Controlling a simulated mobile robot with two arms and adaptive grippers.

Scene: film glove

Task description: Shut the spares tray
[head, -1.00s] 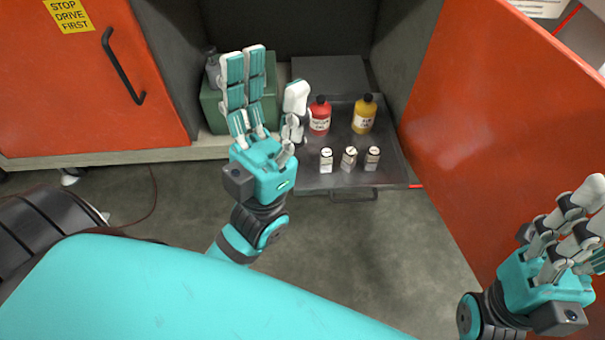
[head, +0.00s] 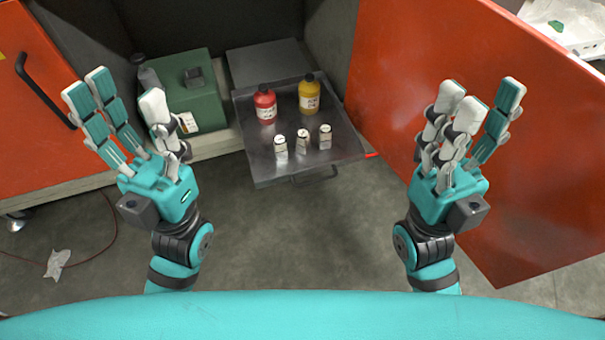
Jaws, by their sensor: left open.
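The spares tray (head: 262,158) is a dark metal drawer, pulled out of the open cabinet, with a dark handle (head: 314,176) on its front edge. It bears a red bottle (head: 265,106), a yellow bottle (head: 309,97) and three small pale-labelled containers (head: 303,141). My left gripper (head: 130,112) is open and empty, left of the tray in the picture and apart from it. My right gripper (head: 474,120) is raised to the right of the tray, in front of the open door; its fingers look spread and hold nothing visible.
The open orange door (head: 430,55) stands along the tray's right side. A green box (head: 190,92) and a grey bottle (head: 147,75) sit in the cabinet left of the tray. A closed orange door (head: 30,125) is at far left. Floor before the tray is clear.

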